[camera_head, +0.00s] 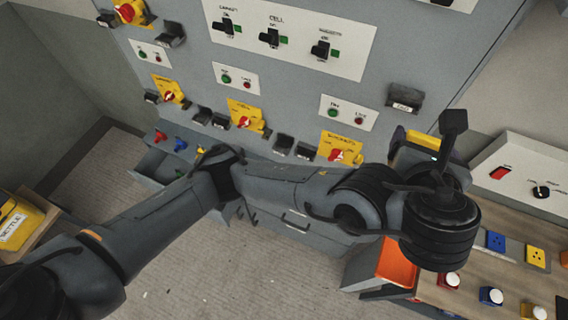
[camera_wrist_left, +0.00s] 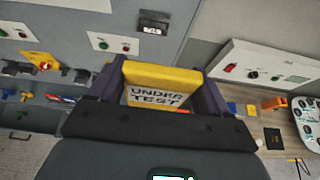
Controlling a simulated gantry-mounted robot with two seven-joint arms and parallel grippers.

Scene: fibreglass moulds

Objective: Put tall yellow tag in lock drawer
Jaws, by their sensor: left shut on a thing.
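A yellow tag (camera_wrist_left: 165,78) lettered "UNDER TEST" is between the fingers of my left gripper (camera_wrist_left: 160,92) in the left wrist view. In the head view the tag's yellow edge (camera_head: 422,140) shows at my left gripper (camera_head: 424,150), in front of the grey panel at the right. The gripper is shut on the tag, holding it up off any surface. An open grey drawer (camera_head: 150,165) with small red, blue and yellow locks sits low at the left, far from the gripper; my left arm hides part of it. My right gripper is out of view.
The grey panel (camera_head: 300,95) carries switches, yellow isolators and small dark holders. A wooden bench (camera_head: 480,265) with buttons and sockets stands at the right, beside an orange bin (camera_head: 398,262). A yellow box (camera_head: 18,222) sits at the far left.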

